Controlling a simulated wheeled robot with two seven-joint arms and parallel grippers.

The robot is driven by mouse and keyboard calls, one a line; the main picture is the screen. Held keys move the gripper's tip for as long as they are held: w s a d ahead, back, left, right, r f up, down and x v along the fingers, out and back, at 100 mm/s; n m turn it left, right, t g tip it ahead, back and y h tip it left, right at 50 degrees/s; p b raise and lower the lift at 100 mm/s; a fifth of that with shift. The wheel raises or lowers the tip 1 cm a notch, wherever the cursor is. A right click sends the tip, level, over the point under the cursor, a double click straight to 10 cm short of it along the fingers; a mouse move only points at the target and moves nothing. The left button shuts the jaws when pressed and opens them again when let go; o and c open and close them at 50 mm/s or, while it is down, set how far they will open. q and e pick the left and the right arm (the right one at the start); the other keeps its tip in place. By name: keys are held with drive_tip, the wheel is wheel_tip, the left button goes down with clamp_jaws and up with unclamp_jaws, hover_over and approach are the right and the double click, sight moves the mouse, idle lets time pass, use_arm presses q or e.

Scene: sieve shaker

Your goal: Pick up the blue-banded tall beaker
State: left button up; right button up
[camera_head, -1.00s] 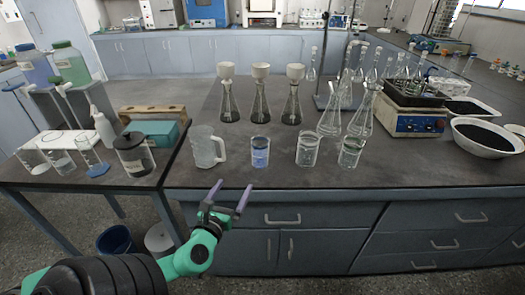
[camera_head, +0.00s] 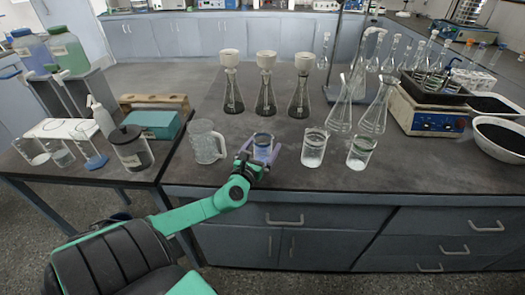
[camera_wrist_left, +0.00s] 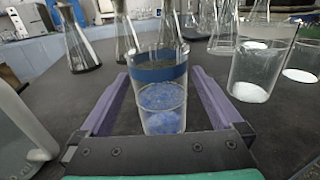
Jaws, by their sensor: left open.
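The blue-banded tall beaker (camera_head: 263,146) stands upright on the dark bench top, with blue contents in its lower part. In the wrist view the gripper (camera_wrist_left: 160,105) shows a gap between each finger and the glass. My right gripper is not in view.
A clear jug (camera_head: 207,143) stands left of the beaker. Two beakers with white contents (camera_head: 314,148) (camera_head: 361,153) stand to its right. Several flasks with funnels (camera_head: 265,95) stand behind. The bench's front edge is close below.

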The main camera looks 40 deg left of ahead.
use_arm(q)
drive_tip(key=x, duration=0.2)
drive_tip(key=shift+w+a+f, duration=0.1)
drive_tip(key=shift+w+f, duration=0.05)
drive_tip(key=shift+w, duration=0.2)
drive_tip(key=shift+s, duration=0.15)
drive_tip(key=shift+c, duration=1.2)
clamp_jaws()
drive_tip(key=shift+r, duration=0.25)
wheel_tip(320, 180, up, 25)
drive_tip(key=p, duration=1.2)
drive_tip(key=shift+f+p, duration=0.15)
drive_tip(key=shift+p, duration=0.2)
